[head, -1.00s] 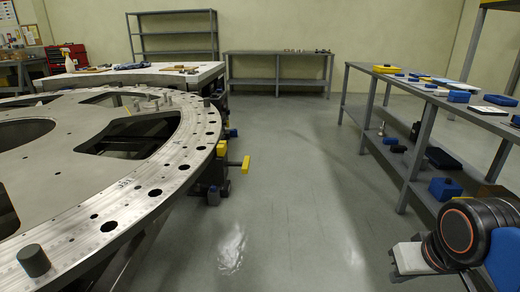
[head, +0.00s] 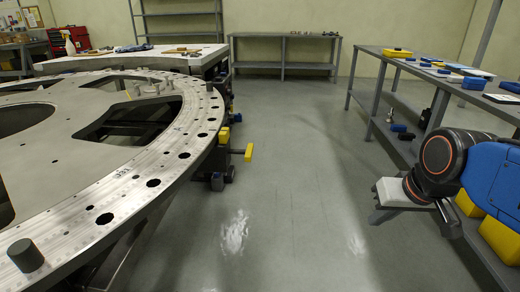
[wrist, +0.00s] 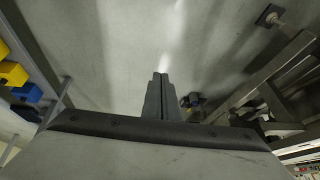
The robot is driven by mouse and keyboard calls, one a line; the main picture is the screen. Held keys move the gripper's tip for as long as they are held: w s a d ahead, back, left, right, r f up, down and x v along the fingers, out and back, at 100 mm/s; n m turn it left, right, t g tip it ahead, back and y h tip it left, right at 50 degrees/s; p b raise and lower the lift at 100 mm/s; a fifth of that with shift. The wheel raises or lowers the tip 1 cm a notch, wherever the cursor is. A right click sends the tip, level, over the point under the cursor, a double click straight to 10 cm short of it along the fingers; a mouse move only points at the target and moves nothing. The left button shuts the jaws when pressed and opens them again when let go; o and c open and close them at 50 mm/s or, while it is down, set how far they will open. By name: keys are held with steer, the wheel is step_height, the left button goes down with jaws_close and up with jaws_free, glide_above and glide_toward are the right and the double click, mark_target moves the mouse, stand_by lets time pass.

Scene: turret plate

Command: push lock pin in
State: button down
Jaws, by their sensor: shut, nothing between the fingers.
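The round metal turret plate (head: 185,137) fills the left of the head view, with a ring of holes along its rim. A yellow handle (head: 249,152) sticks out to the right from a dark mechanism (head: 217,180) below the plate's edge. Which part is the lock pin I cannot tell for certain. My gripper (wrist: 162,78) is shut and empty in the wrist view, with its fingers together over bare floor. In the head view it is at the right, near the bench and well apart from the plate and the yellow handle.
A grey bench (head: 437,72) with blue and yellow items runs along the right, close to my arm. Yellow bins (head: 500,238) sit low beside it. A grey peg (head: 26,254) stands on the plate's near rim. The floor (head: 290,190) between plate and bench is clear.

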mark_target(241, 152)
steer(key=w+a+r+y, duration=0.2)
steer(key=w+a+r, duration=0.1)
steer(key=w+a, duration=0.7)
steer(key=w+a+r+y, duration=0.2)
steer(key=w+a+r, duration=0.2)
steer(key=w+a, duration=0.6)
steer(key=w, duration=0.7)
steer(key=shift+a+r, duration=0.2)
steer(key=shift+r, duration=0.1)
steer(key=shift+w+f, duration=0.1)
steer(key=w+a+f, duration=0.4)
steer(key=a+f, duration=0.3)
steer(key=a, duration=0.1)
steer(key=shift+a+f, duration=0.25)
steer(key=shift+f, duration=0.1)
